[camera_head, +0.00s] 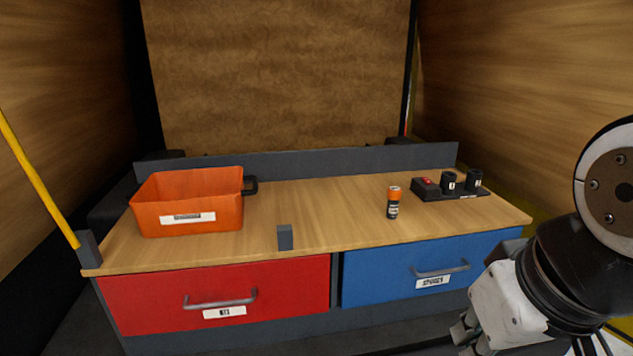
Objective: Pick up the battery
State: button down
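The battery (393,203) is a small upright cylinder with an orange top and a dark lower body. It stands on the wooden worktop, right of the middle and a little behind the front edge. My arm comes in from the right side of the picture. My gripper is at the lower right, low in front of the bench and apart from the battery. It is partly cut off by the bottom edge, so its fingers do not show clearly.
An orange bin (188,204) stands at the left of the worktop (320,205). A black holder (450,190) with two dark cylinders is behind the battery to the right. Red (160,297) and blue (390,272) drawers are shut below.

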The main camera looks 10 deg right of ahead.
aim_at(394, 193)
jog(key=i+l, duration=0.3)
jog(key=i, duration=0.2)
jog(key=i+l+z, duration=0.15)
jog(key=i, duration=0.35)
jog(key=i+l, duration=0.3)
jog(key=i, duration=0.25)
jog(key=l+z, duration=0.05)
